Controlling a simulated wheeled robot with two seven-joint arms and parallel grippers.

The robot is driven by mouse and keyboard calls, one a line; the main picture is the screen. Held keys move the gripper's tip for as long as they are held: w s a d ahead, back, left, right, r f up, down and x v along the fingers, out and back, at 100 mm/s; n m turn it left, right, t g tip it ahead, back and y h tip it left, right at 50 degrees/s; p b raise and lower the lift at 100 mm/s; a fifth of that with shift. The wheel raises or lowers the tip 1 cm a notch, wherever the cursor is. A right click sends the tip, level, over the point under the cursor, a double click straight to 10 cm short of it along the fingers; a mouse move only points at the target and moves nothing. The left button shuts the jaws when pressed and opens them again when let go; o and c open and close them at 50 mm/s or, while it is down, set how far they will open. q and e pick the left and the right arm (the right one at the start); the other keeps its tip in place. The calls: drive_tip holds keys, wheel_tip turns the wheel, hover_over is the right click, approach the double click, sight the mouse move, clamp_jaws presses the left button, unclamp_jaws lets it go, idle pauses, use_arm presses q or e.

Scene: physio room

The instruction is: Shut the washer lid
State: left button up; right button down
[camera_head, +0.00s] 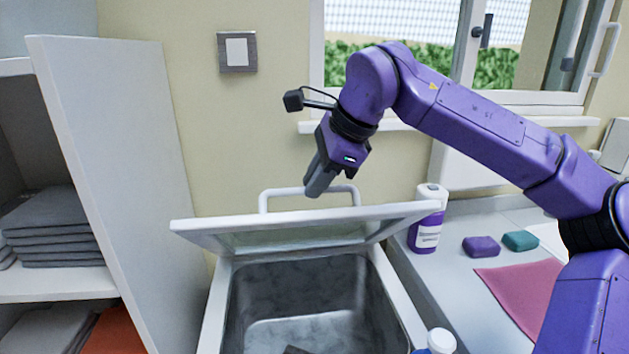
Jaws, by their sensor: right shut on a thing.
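The washer (394,290) stands in the lower middle with its metal tub open to view. Its white lid (300,233) is hinged at the back and stands partly open, tilted above the tub. A white bar handle (283,192) runs along the lid's upper edge. My right gripper (318,188) reaches down from above and is shut on the handle, right of its middle. The fingertips partly cover the bar. My left gripper is not in view.
An open cabinet panel (125,170) and shelves of folded grey towels (52,228) stand at left. On the right counter are a purple bottle (427,222), purple (481,247) and teal (520,241) blocks and a pink cloth (520,292). A white-capped bottle (440,341) is at the front.

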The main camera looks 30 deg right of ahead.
drive_tip(key=shift+s+a+f+b, duration=0.25)
drive_tip(key=shift+s+f+b, duration=0.15)
drive_tip(key=shift+s, duration=0.1)
drive_tip(key=shift+r, duration=0.1)
drive_tip(key=c, duration=1.1)
unclamp_jaws()
drive_tip(key=shift+a, duration=0.1)
drive_tip(key=shift+r, duration=0.1)
drive_tip(key=v, duration=1)
drive_tip(key=shift+s+p, duration=0.3)
drive_tip(key=shift+p, duration=0.05)
